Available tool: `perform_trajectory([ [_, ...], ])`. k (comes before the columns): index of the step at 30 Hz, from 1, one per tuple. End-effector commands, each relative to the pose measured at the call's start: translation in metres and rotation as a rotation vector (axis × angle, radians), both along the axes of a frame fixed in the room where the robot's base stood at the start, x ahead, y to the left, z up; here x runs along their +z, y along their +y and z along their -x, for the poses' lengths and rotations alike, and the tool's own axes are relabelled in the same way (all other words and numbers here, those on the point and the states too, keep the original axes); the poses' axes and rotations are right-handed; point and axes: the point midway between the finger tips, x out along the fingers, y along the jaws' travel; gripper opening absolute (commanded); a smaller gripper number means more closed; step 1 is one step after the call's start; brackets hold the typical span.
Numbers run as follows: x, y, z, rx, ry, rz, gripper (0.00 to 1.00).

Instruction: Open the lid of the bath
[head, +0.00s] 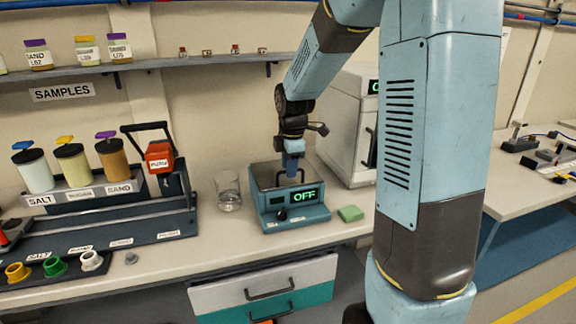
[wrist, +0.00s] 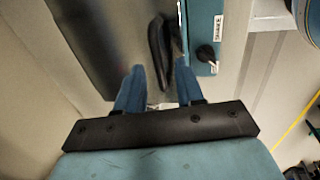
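The bath (head: 272,215) is a blue box on the bench with a green OFF display and a dark knob on its front. Its front panel also shows in the wrist view (wrist: 203,25), at the upper right. The lid (wrist: 98,45) is a dark grey panel in the wrist view and seems to lie flat over the bath. A black handle (wrist: 158,50) stands near its front edge. My gripper (head: 292,172) points down just above the bath. In the wrist view its two blue fingers (wrist: 158,80) are apart, with the handle in line with the gap. Contact cannot be told.
A glass beaker (head: 228,192) stands just left of the bath, and a green sponge (head: 350,213) lies to its right. A white instrument (head: 350,120) stands behind right. A rack with jars (head: 75,165) is at left. A shelf (head: 150,64) runs above.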

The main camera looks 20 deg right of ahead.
Motion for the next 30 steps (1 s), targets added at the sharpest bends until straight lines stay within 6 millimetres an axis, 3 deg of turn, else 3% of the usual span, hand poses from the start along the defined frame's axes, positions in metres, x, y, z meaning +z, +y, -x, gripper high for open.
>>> perform_trajectory([
  [3,0.0002,-0.0001,-0.0001,0.000,0.000,0.000,0.36],
  [15,0.0005,-0.0004,-0.0001,-0.001,-0.001,0.000,0.00],
  [30,0.0008,-0.0006,-0.0004,-0.001,-0.001,0.000,0.00],
])
